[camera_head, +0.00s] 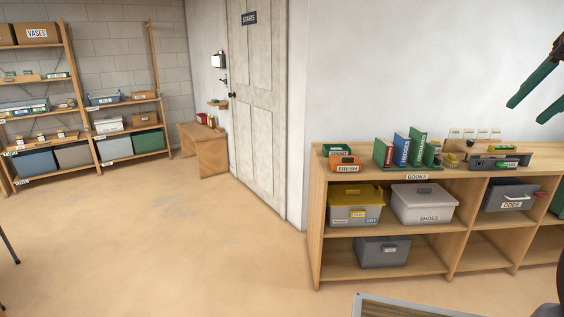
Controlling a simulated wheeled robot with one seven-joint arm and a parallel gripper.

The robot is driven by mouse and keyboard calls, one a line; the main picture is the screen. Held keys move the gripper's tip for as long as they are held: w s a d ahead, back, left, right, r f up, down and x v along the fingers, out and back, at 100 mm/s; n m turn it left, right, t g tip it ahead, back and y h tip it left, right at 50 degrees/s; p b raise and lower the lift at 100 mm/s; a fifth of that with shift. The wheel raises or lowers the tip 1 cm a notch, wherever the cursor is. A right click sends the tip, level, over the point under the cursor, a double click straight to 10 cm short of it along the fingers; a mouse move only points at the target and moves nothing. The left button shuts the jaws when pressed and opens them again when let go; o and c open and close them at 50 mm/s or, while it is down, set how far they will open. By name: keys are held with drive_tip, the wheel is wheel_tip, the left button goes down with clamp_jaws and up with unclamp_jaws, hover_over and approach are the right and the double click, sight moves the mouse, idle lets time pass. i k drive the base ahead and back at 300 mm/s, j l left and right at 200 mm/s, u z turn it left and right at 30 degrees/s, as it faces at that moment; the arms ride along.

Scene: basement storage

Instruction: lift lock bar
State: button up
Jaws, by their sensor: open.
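No part in view can be told for certain as the lock bar. A low dark grey unit with a green handle-like piece (503,163) sits on top of the wooden shelf at the right; its details are too small to tell. My gripper (525,114) shows at the upper right edge, with two green fingers spread apart and nothing between them. It is in the air in front of the white wall, above the shelf top in the picture and apart from everything on it.
The wooden shelf (387,178) carries books (401,150), an orange box marked FRESH (345,162), a yellow-lidded bin (356,194) and a SHOES bin (424,203). A STAIRS door (255,95) is shut. Floor (160,240) at left is clear. A framed edge (385,306) shows at the bottom.

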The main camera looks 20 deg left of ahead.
sight(33, 107)
drive_tip(key=i+j+u, duration=0.25)
drive_tip(key=j+u, duration=0.2)
drive_tip(key=i+j+u, duration=0.3)
drive_tip(key=j+u, duration=0.15)
drive_tip(key=i+j+u, duration=0.25)
drive_tip(key=i+u, duration=0.15)
drive_tip(key=i+j+u, duration=0.15)
drive_tip(key=i+u, duration=0.5)
drive_tip(key=i, duration=3.75)
drive_tip(key=i+u, duration=0.1)
drive_tip(key=i, duration=2)
drive_tip(key=i+u, duration=0.1)
drive_tip(key=i, duration=0.25)
drive_tip(key=i+l+u, duration=0.1)
drive_tip(key=i, duration=0.2)
